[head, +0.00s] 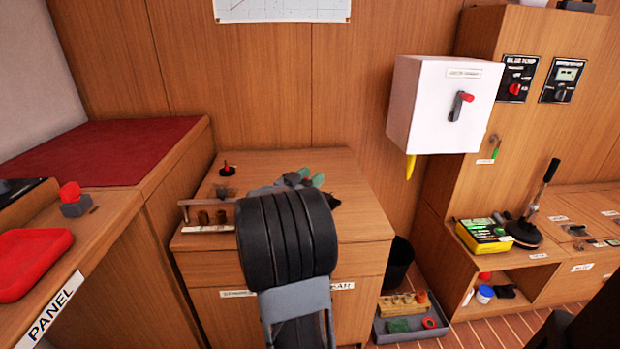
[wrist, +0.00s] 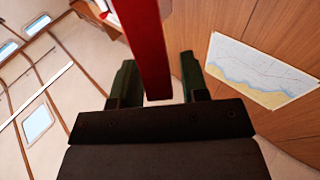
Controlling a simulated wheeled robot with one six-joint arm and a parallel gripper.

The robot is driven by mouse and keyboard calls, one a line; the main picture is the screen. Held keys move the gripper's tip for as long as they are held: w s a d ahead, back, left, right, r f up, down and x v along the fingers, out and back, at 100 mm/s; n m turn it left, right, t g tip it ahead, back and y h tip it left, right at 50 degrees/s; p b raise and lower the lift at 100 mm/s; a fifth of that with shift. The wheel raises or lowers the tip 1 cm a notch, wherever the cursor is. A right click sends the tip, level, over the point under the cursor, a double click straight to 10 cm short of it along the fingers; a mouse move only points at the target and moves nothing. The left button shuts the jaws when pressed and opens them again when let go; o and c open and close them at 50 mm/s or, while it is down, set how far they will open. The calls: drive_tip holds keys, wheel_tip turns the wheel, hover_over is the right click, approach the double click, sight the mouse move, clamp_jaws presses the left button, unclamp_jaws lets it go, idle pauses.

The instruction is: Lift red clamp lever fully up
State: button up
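The red lever (wrist: 140,45) is a long flat red bar in the wrist view. It runs from the top edge down into the gap between the fingers of my gripper (wrist: 161,88). The two dark green fingers stand apart on either side of it. A narrow gap shows between the bar and the right finger; the bar's left edge lies close to the left finger, and I cannot tell if they touch.
A small red-topped black knob (head: 227,169) and a rack with brown pieces (head: 205,217) stand on the cabinet's left part. A white switch box (head: 425,110) hangs on the wall to the right. A grey tray (head: 398,335) stands on the floor. A chart (wrist: 262,70) hangs on the wall.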

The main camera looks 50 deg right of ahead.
drive_tip(key=shift+o, duration=0.6)
drive_tip(key=shift+r, duration=0.1)
drive_tip(key=shift+r, duration=0.3)
wheel_tip(320, 180, up, 3)
drive_tip(key=shift+w+f+p, duration=0.1)
drive_tip(key=shift+p, duration=0.65)
drive_tip(key=s+a+r+p, duration=0.5)
drive_tip(key=s+a+r, duration=0.4)
drive_tip(key=a, duration=0.1)
drive_tip(key=shift+a+r, duration=0.2)
drive_tip(key=shift+a, duration=0.1)
drive_tip(key=shift+s, duration=0.1)
